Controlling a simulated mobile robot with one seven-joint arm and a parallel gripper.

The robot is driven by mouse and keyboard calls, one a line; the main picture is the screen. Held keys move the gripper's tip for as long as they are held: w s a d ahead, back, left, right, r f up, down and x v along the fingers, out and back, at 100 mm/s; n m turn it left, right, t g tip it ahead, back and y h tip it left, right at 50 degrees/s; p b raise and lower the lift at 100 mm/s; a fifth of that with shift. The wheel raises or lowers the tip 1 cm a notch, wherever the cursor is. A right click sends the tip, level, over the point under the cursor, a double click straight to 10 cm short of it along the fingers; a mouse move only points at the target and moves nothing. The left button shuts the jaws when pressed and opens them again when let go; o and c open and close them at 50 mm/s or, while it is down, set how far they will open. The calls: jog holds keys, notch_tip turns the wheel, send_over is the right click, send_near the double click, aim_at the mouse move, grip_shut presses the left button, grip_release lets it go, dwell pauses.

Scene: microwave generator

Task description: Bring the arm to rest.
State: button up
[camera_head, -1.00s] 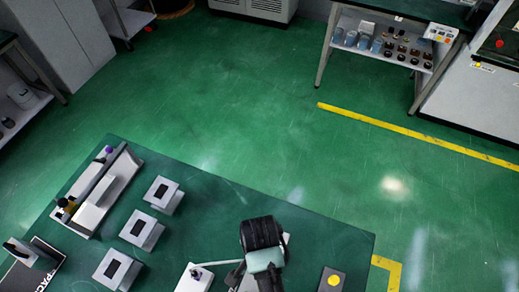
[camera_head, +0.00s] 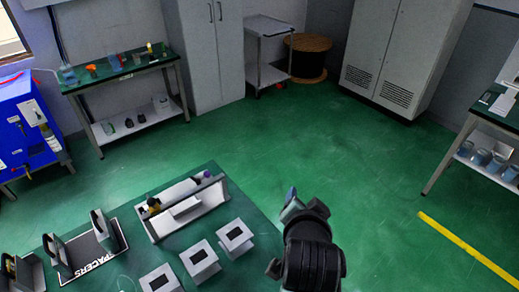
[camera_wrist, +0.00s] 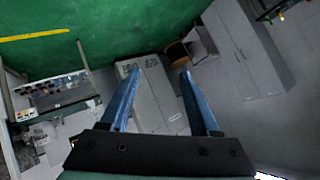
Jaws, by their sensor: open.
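My gripper (camera_wrist: 156,88) shows in the wrist view as two blue fingers spread well apart, with nothing between them. In the head view my dark arm end stands over the right edge of the green-topped table (camera_head: 226,176), with the gripper mostly hidden behind it. The wrist view is tilted and looks out across the room, past the fingers to a grey cabinet (camera_wrist: 152,98).
On the table are a white rack (camera_head: 187,207), several white blocks with black tops (camera_head: 235,238), and a spacers tray (camera_head: 90,262). Green floor (camera_head: 385,190) lies open to the right. A shelf table (camera_head: 488,150) stands at right, a blue machine (camera_head: 22,135) at left.

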jog(key=a+r+n+t+b, duration=0.15)
jog(key=r+t, duration=0.35)
jog(key=r, duration=0.8)
jog(key=a+r+n+t+b, duration=0.1)
jog(key=a+r+n+t, duration=0.25)
jog(key=r, duration=0.95)
jog(key=s+a+r+n+t+y, duration=0.1)
jog(key=s+r+t, duration=0.3)
jog(key=r, duration=0.5)
jog(key=s+a+r+n+t+y+b, duration=0.1)
jog(key=s+a+r+n+t, duration=0.1)
jog(key=s+r, duration=0.5)
jog(key=shift+s+a+r+n+t, duration=0.4)
jog(key=shift+a+r+t, duration=0.1)
jog(key=shift+r+t, duration=0.5)
jog(key=shift+c, duration=1)
jog(key=shift+s+f, duration=0.1)
jog(key=shift+s, duration=0.05)
